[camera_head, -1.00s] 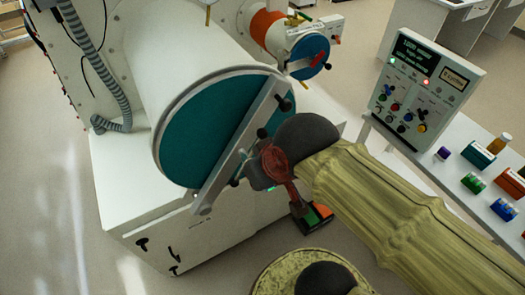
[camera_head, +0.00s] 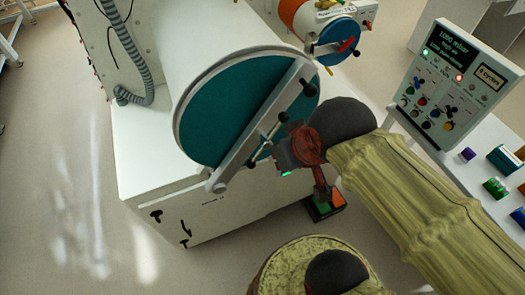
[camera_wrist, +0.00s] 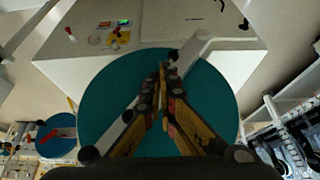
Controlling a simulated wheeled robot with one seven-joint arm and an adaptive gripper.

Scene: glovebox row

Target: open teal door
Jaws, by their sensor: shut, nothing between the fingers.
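The teal door (camera_head: 212,118) is a round disc on the end of a big white cylinder, and it looks shut. A pale grey bar (camera_head: 239,157) crosses it diagonally, with a black-knobbed handle (camera_head: 266,134) near its middle. The door also fills the middle of the wrist view (camera_wrist: 105,100). My gripper (camera_head: 276,152) is just right of the bar in the head view. In the wrist view its fingers (camera_wrist: 163,70) meet at the tips in front of the door and bar. They hold nothing. Whether they touch the handle or bar cannot be told.
A smaller blue round door (camera_head: 335,43) on an orange-banded cylinder is behind, to the right. A control panel (camera_head: 452,85) with a screen and knobs stands at the right by a white table with coloured containers. A red and green pedal-like item (camera_head: 325,205) is on the floor. The floor at left is clear.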

